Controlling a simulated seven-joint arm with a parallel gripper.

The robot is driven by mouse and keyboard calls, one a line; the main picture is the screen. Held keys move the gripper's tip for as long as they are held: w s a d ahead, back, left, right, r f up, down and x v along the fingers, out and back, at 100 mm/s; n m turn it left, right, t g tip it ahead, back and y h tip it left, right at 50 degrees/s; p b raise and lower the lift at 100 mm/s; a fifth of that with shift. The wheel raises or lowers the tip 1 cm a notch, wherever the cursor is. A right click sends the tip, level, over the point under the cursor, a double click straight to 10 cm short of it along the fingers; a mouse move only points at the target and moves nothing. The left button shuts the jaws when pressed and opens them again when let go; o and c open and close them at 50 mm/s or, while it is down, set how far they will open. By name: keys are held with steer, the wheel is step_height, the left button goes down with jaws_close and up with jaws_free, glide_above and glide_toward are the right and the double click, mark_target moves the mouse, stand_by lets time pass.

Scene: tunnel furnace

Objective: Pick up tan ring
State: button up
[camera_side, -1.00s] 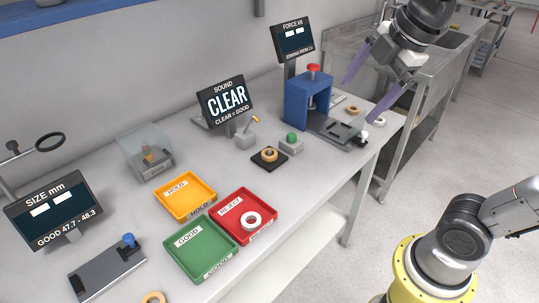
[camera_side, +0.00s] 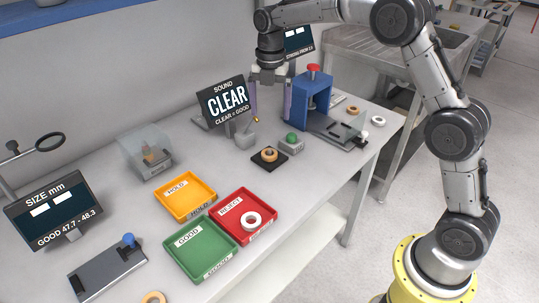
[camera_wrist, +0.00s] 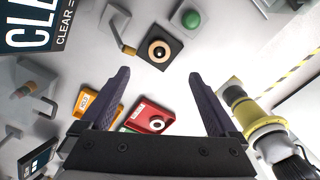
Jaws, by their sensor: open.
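A tan ring (camera_side: 269,155) lies on a small black pad (camera_side: 258,163) near the middle of the bench. In the wrist view this tan ring (camera_wrist: 159,43) shows on its pad just beyond the fingertips. My gripper (camera_side: 270,117) is open and empty above the bench, behind and above the pad, with its fingers pointing down. It also shows in the wrist view (camera_wrist: 158,74) with its two purple fingers wide apart. Another tan ring (camera_side: 353,110) lies by the blue press, and a third tan ring (camera_side: 153,297) is at the bottom edge.
The blue press (camera_side: 308,98) stands right of my gripper, and the CLEAR display (camera_side: 226,100) stands left. A green-button box (camera_side: 291,144) and a small striker (camera_side: 246,138) flank the pad. The red tray (camera_side: 228,232) holds a white ring; the yellow tray (camera_side: 184,207) and green tray (camera_side: 190,262) are empty.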

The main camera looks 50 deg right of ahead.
mark_target(270, 150)
step_height(270, 150, down, 13)
steer(key=shift+a, duration=0.1)
stand_by(0.5)
jaws_close()
stand_by(0.4)
steer(key=shift+r, duration=0.15)
